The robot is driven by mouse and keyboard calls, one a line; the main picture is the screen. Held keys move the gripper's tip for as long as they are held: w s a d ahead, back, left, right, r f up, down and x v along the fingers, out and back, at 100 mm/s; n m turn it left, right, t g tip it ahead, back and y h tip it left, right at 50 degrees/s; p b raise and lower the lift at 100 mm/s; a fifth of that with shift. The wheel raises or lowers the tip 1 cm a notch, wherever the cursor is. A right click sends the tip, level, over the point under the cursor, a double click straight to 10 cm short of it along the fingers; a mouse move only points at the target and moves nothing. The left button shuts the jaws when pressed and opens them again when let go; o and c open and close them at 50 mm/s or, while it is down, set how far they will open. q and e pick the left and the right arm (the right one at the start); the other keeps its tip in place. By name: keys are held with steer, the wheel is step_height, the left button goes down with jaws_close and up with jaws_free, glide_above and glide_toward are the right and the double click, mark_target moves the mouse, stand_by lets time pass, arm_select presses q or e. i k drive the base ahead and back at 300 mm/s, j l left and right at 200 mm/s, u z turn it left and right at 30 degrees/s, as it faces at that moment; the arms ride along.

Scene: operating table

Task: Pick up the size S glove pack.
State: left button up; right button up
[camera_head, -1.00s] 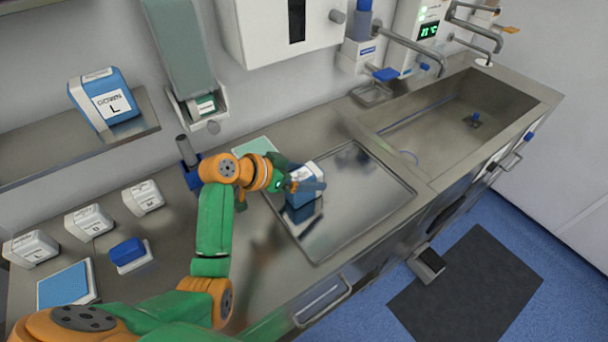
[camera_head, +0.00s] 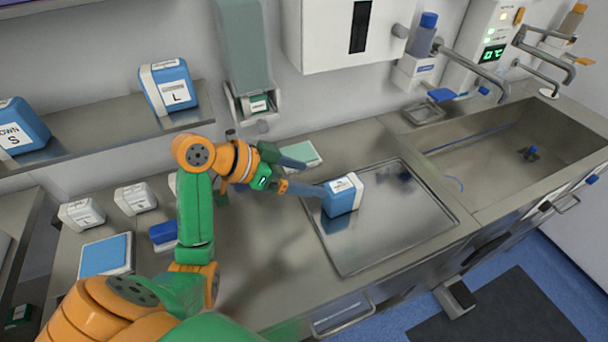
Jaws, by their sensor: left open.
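Small white packs with labels, which look like the glove packs, stand in a row on the left counter: a left one (camera_head: 82,214), a middle one (camera_head: 136,198) and a right one (camera_head: 172,182) mostly hidden behind my arm. Their size letters are too small to read, so I cannot tell which is S. My left gripper (camera_head: 314,177) is open and empty, well right of them. Its fingers point at a blue-and-white pack (camera_head: 343,197) standing on the metal tray (camera_head: 400,225), just left of it. My right gripper is not in view.
A shelf (camera_head: 100,140) holds a blue pack marked L (camera_head: 170,88) and a gown pack marked S (camera_head: 20,130). A blue-topped pad (camera_head: 105,256) and a small blue item (camera_head: 163,234) lie on the counter. A sink (camera_head: 510,150) is at right.

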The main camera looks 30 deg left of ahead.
mark_target(139, 198)
steer(key=k, duration=1.5)
